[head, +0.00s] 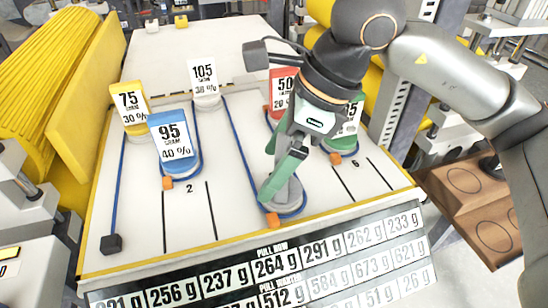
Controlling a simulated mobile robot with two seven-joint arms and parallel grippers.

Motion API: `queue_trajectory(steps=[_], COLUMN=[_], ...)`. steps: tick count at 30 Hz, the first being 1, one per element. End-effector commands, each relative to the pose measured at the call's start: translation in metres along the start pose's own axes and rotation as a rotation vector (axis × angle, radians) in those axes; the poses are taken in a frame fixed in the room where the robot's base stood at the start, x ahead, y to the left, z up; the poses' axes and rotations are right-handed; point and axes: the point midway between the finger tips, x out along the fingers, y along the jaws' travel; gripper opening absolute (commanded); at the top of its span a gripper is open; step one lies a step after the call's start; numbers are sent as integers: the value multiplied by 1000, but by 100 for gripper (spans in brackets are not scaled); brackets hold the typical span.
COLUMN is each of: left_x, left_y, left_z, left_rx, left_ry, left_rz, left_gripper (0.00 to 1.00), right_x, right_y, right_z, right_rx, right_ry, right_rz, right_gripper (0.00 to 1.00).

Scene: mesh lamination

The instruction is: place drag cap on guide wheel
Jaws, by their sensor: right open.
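Several coloured drag caps with weight labels stand on the white table: a yellow "75" (130,108), a blue "95" (172,140), a white "105" (204,82), a red "50" (279,90) and a green one (347,135) partly behind my right gripper. A grey guide wheel (289,196) without a coloured cap sits near the front edge, with blue cord around its base and an orange block in front. My right gripper (278,180), with green fingers, is open just above this wheel, hiding part of it. I cannot tell whether it touches the wheel. My left gripper is not in view.
A sign with gram values (264,266) runs along the table's front. Blue cords cross the table, one ending at a dark block (111,243). A brown board with round outlines (464,181) lies at the right. Yellow rollers (45,75) stand at the left.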

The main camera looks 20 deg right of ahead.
Motion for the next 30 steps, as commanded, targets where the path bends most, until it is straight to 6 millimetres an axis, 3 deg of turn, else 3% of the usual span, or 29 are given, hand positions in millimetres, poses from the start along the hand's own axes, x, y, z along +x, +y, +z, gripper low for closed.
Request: queue_trajectory(steps=[7, 21, 30], left_x=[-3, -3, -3], left_y=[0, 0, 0], left_z=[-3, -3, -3], left_rx=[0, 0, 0], left_ry=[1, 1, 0], left_rz=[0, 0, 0], left_gripper=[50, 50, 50], right_x=[-8, -103, -123], right_y=[-1, 0, 0], right_z=[2, 2, 1], right_rx=[0, 0, -2], right_ry=[-2, -1, 1], right_rz=[-3, -2, 0], right_gripper=[100, 100, 100])
